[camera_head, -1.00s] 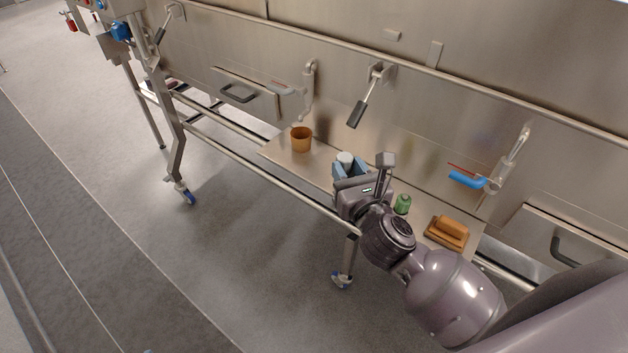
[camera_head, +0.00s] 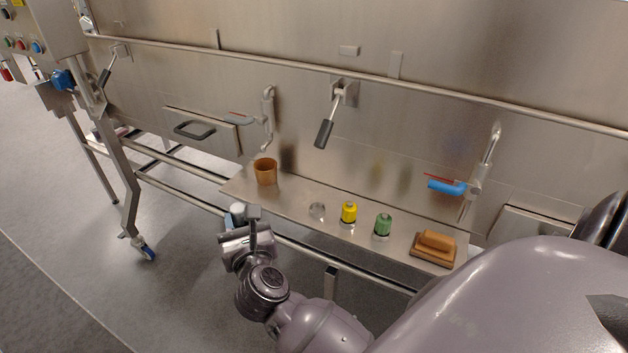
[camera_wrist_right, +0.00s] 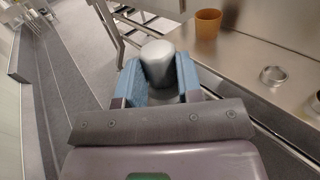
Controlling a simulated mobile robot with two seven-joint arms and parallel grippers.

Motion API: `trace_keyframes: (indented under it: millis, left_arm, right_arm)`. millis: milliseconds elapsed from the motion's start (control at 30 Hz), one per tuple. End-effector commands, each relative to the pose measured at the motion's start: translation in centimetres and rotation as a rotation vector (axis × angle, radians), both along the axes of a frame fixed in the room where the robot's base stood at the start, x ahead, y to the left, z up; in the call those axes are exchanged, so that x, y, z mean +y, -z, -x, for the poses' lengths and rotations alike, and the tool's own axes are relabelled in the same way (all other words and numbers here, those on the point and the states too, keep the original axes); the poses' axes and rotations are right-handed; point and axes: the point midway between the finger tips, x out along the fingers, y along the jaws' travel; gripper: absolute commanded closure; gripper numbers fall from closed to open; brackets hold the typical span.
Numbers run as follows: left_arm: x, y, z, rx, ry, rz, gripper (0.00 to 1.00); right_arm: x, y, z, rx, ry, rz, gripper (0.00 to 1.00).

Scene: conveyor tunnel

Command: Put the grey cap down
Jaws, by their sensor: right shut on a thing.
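The grey cap (camera_head: 237,208) is pale and rounded, and most of it is hidden by my wrist in the head view. In the right wrist view the cap (camera_wrist_right: 158,58) stands between two blue finger pads. My right gripper (camera_head: 236,216) is shut on it, and in the right wrist view the gripper (camera_wrist_right: 160,80) holds it from both sides. The gripper is beside the front left edge of the steel shelf (camera_head: 290,198). My left gripper is not in view.
On the shelf are an orange-brown cup (camera_head: 265,172), an empty metal ring (camera_head: 317,210), a yellow cap (camera_head: 349,212), a green cap (camera_head: 383,224) and an orange-brown brush-like block (camera_head: 434,248). Handles and a rail line the steel wall behind. The shelf between cup and ring is clear.

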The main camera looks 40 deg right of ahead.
Motion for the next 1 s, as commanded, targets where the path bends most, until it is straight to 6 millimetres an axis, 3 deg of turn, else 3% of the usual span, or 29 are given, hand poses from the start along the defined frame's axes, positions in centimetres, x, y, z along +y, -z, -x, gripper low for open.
trace_keyframes:
  millis: [333, 800, 867, 900, 1000]
  left_arm:
    - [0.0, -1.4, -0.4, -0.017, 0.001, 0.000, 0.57]
    - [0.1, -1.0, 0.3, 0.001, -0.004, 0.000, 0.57]
    - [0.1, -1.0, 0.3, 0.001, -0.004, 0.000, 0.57]
    - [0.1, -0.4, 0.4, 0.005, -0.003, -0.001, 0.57]
    - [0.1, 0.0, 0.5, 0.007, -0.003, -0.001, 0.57]
  right_arm:
    - [-7.1, -0.4, -2.9, -0.005, 0.001, 0.005, 1.00]
    - [-16.3, -0.3, -6.7, -0.003, 0.000, 0.004, 1.00]
    - [-17.2, -0.3, -7.1, -0.003, 0.000, 0.002, 1.00]
    - [-16.9, 0.9, -7.0, 0.000, -0.001, -0.002, 1.00]
    - [-16.8, 1.8, -6.9, 0.000, -0.001, -0.002, 1.00]
